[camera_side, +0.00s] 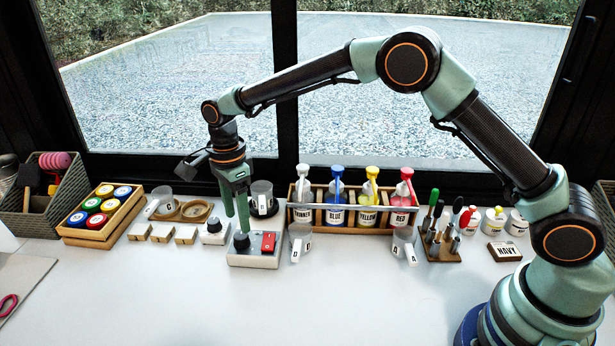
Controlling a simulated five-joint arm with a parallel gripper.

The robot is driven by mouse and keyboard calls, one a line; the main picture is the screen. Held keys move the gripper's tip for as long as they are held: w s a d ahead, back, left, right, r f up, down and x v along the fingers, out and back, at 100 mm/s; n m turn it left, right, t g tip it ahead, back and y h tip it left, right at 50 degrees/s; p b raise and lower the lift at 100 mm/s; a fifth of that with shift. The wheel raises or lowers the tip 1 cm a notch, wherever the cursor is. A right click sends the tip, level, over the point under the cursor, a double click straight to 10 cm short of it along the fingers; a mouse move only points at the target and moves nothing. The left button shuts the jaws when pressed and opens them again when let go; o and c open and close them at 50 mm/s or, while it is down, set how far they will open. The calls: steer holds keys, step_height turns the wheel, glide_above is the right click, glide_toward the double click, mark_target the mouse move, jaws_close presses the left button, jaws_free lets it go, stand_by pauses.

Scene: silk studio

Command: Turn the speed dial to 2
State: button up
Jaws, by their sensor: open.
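A grey control box (254,259) stands on the white table, left of the middle. It carries a dark round dial (241,241) on its left and a red switch (268,242) on its right. My gripper (237,222) points down with its green fingers apart, just above this dial. One finger overlaps the dial in the view, and I cannot tell whether they touch. A smaller white box with a black knob (214,226) stands just left. The dial's markings and pointer are too small to read, so its setting is unclear.
A wooden rack (337,219) of coloured bottles stands behind right, with clear cups (299,240) in front. A cup on a dark round base (264,208) stands close behind the box. Pale blocks (162,233) and a paint-pot tray (90,238) lie left. The front table is clear.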

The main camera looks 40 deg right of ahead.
mark_target(241, 235)
steer(key=shift+f, duration=2.15)
